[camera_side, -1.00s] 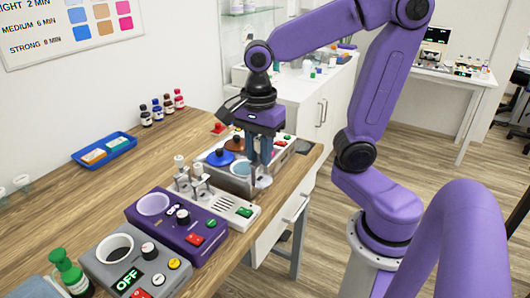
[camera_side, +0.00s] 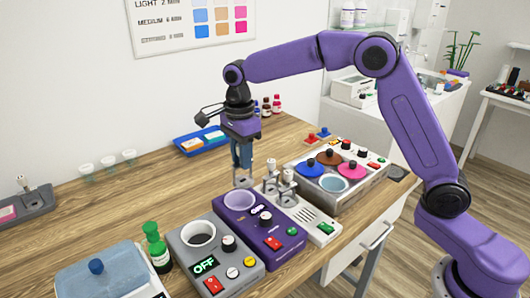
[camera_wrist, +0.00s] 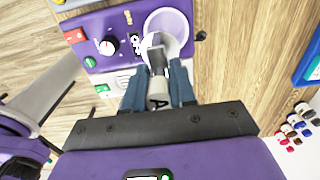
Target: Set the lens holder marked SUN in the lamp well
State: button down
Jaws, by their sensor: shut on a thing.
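My gripper (camera_side: 243,164) is shut on a pale grey lens holder (camera_side: 243,182), which hangs at the back of the purple box (camera_side: 270,238) near its round well (camera_side: 240,201). In the wrist view the held holder (camera_wrist: 158,101) is between the blue fingers, its lower end overlapping the well (camera_wrist: 178,28). A letter like A shows on it; I cannot read SUN. Whether it touches the rim I cannot tell. Two similar holders (camera_side: 270,183) stand upright in the white rack (camera_side: 308,217) to the right. The grey box (camera_side: 215,259) showing OFF has another round well (camera_side: 198,233). Which is the lamp well is unclear.
A steel bath (camera_side: 350,197) with coloured lids stands right of the rack. A blue tray (camera_side: 185,150) and several small bottles are behind.

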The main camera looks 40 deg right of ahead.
aim_at(238, 172)
jog(key=shift+w+a+f, duration=0.25)
jog(key=shift+w+f, duration=0.25)
jog(key=shift+w, duration=0.2)
jog(key=shift+f, duration=4.9)
jog(key=shift+f, duration=0.35)
jog(key=c, duration=0.5)
grip_release()
jog(key=shift+r, duration=0.1)
jog(key=shift+r, duration=2.95)
